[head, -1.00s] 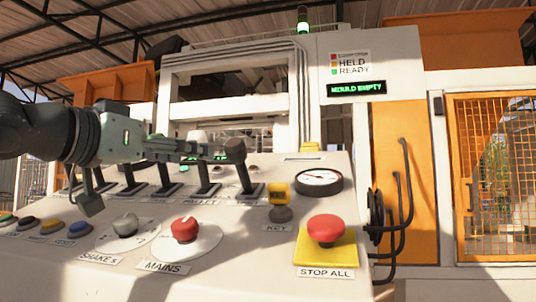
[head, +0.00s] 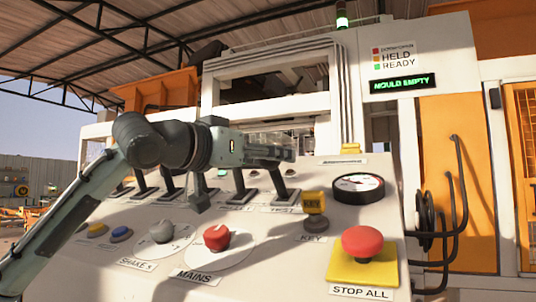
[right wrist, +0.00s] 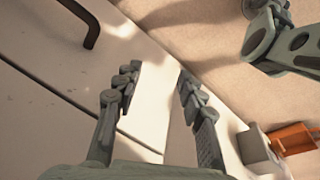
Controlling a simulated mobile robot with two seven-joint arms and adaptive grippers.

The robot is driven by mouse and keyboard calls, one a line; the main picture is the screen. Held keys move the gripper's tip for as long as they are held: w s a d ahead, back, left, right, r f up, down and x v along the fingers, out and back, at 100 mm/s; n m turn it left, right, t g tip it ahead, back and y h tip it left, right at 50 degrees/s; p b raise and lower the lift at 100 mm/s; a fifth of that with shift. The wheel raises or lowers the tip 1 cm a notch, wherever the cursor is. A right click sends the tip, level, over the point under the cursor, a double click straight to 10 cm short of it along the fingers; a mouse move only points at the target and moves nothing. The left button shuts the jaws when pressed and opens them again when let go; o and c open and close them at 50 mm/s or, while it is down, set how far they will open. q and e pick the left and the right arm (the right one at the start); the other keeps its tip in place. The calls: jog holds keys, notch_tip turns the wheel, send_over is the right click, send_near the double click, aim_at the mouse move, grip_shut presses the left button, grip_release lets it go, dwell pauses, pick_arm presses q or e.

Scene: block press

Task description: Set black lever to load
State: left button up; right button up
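A row of black levers stands on the pale sloping control panel (head: 275,262). The rightmost lever (head: 282,184) shows its lower shaft and base above a small label that is hard to read. Its top is hidden behind my left gripper (head: 285,153), whose fingers reach across it from the left. I cannot tell whether they touch or grip it. Another lever (head: 241,186) stands just left of it. No "load" marking is readable. My right gripper (right wrist: 155,92) is open and empty in the right wrist view, above a pale surface.
On the panel are a red MAINS knob (head: 216,238), a grey shaker knob (head: 162,232), a yellow key switch (head: 315,203), a gauge (head: 358,187) and a red STOP ALL button (head: 362,242). A display (head: 399,84) reads MOULD EMPTY. In the right wrist view, a black handle (right wrist: 92,22) lies upper left.

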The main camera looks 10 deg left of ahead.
pick_arm(q)
jog(key=shift+c, duration=0.4)
grip_shut()
jog(key=shift+w, duration=0.1)
jog(key=shift+w+d+r+g+y, duration=0.3)
jog(key=shift+w+r+g, duration=0.2)
jog(key=shift+r, duration=0.1)
jog(key=w+r+g, duration=0.1)
jog(key=w+r+n+g+y, duration=0.1)
jog(key=shift+w+d, duration=0.3)
jog(key=shift+d, duration=0.1)
jog(key=shift+w+d+g, duration=0.1)
jog(key=shift+w+g, duration=0.2)
jog(key=shift+w, duration=0.05)
jog(key=shift+w+d+r, duration=0.2)
jog(key=shift+w+r, duration=0.15)
jog(key=shift+w, duration=0.35)
jog(key=shift+w+d+r, duration=0.15)
jog(key=shift+w+r, duration=0.15)
jog(key=shift+w, duration=0.4)
